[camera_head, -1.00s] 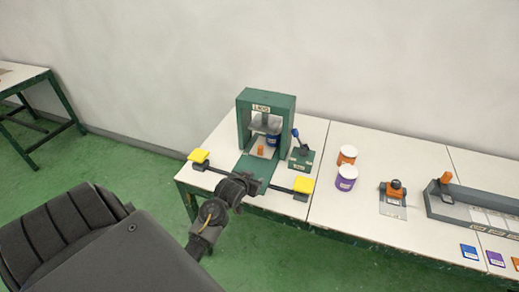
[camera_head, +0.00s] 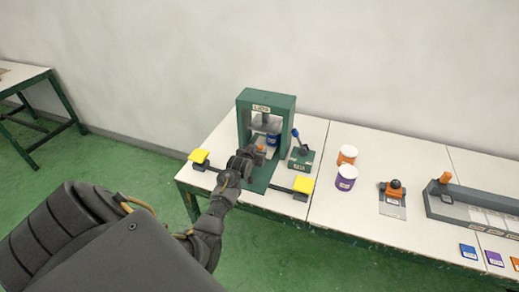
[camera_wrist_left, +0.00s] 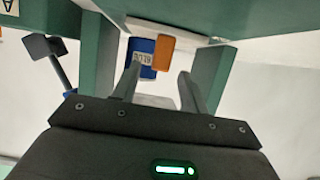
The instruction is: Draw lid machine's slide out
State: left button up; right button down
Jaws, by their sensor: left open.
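The lid machine (camera_head: 266,97) is a green frame marked LIDS at the back of the table. Inside it stands a blue can (camera_head: 273,139), with a small orange block (camera_head: 261,149), apparently the slide's handle, in front. In the left wrist view the orange block (camera_wrist_left: 163,52) overlaps the blue can (camera_wrist_left: 142,47). My left gripper (camera_head: 256,155) is over the green base plate at the machine's mouth. In its wrist view the open fingers (camera_wrist_left: 159,78) point at the orange block, with nothing clearly held. The slide's plate is mostly hidden. My right gripper is not in view.
Yellow pads (camera_head: 198,155) (camera_head: 304,184) sit at both ends of a dark bar before the machine.

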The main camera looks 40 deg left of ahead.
pick_arm(q)
jog(key=shift+x, duration=1.35)
jog(key=shift+r, duration=0.1)
grip_shut()
